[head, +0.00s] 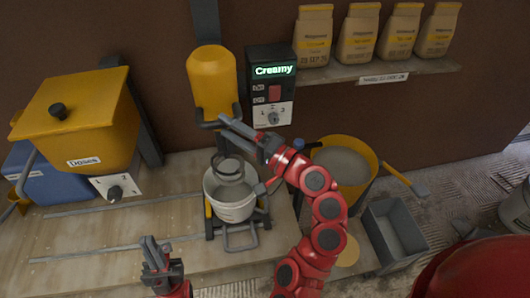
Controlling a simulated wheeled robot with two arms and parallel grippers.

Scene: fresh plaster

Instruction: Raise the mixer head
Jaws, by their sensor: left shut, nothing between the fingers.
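The mixer head (212,78) is a yellow rounded housing on a dark column against the wall, with a dark handle (207,124) at its lower front. A ring-shaped whisk (231,168) hangs below it, at the mouth of a white bucket (233,206). My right gripper (223,126) reaches in from the right with its fingers at the handle. Whether they grip it or only lie beside it is unclear. My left gripper (158,246) is shut and empty, low over the front of the bench, apart from the mixer.
A control box (272,100) reading "Creamy" hangs right of the mixer head. A yellow dosing hopper (84,110) stands left. A yellow tub (345,160) and a grey bin (393,234) are right of my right arm. Paper bags (357,35) fill a shelf (385,71).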

